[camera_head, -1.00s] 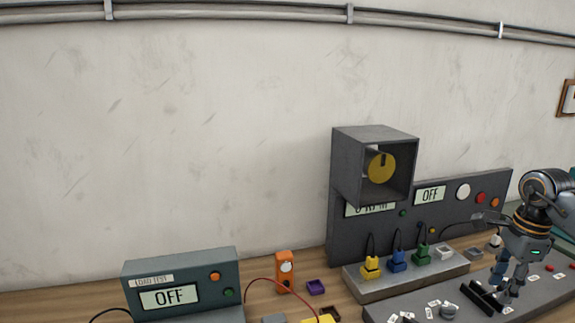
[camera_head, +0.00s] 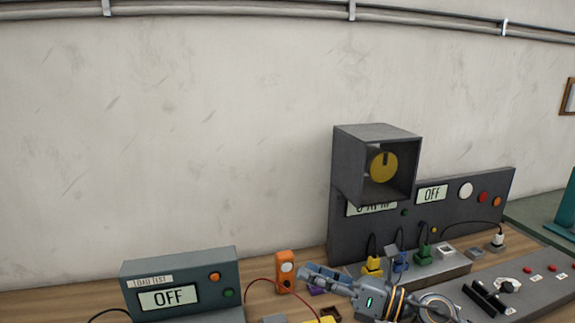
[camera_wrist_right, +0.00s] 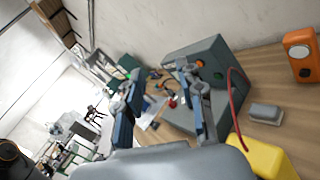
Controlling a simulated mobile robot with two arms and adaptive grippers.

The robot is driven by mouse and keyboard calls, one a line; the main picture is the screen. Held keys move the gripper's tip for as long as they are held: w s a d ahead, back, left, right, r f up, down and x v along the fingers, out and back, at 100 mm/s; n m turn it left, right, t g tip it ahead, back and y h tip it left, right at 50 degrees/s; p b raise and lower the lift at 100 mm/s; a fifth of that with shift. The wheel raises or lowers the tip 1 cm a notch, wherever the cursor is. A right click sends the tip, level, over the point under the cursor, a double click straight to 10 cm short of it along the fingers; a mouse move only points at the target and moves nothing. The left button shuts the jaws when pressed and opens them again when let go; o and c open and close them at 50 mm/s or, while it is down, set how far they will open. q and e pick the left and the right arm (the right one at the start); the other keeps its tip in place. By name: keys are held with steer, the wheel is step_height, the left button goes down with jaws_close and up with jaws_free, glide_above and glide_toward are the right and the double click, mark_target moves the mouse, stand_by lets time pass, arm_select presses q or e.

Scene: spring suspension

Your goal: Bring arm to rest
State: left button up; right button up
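My right gripper (camera_head: 308,275) is low in the head view, pointing left, in front of the orange meter and the yellow and blue plugs. In the right wrist view its two fingers (camera_wrist_right: 160,78) stand apart with nothing between them. Its arm comes in from the bottom edge and partly hides the plug strip. My left gripper is not in view.
A load test box (camera_head: 180,285) reading OFF stands at left. An orange meter (camera_head: 284,270) stands close to the gripper. The dark panel (camera_head: 470,215) with an OFF display, the plug strip (camera_head: 455,265) and the grey control board (camera_head: 540,290) stand at right.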

steer(key=s+d+f+m+t+h, duration=0.1)
steer(key=d+f+m+t+h, duration=0.35)
steer(key=m, duration=0.95)
steer(key=s+d+f+m+t+h, duration=0.15)
steer(key=d+m+t+h, duration=0.45)
steer(key=m+h, duration=0.6)
steer(key=s+d+f+m+g+h, duration=0.1)
steer(key=s+d+f+m+g, duration=0.15)
steer(key=f+m, duration=0.25)
steer(key=s+d+f+m+g, duration=0.2)
steer(key=s+f+m+g, duration=0.15)
steer(key=f, duration=0.25)
steer(key=s+f+m+g, duration=0.3)
steer(key=s+f+g, duration=0.2)
steer(key=s, duration=0.6)
steer(key=s+f+m+g, duration=0.4)
steer(key=s+f+g, duration=0.15)
steer(key=s, duration=0.55)
step_height(320, 180, down, 33)
steer(key=s+b, duration=0.2)
steer(key=b, duration=0.4)
steer(key=s+d+f+g+b, duration=0.1)
steer(key=s+d+f+b, duration=0.2)
steer(key=s+f, duration=1.3)
step_height(320, 180, down, 4)
steer(key=shift+r+g+y+b, duration=0.1)
steer(key=shift+g+y+b, duration=0.25)
steer(key=shift+b, duration=0.15)
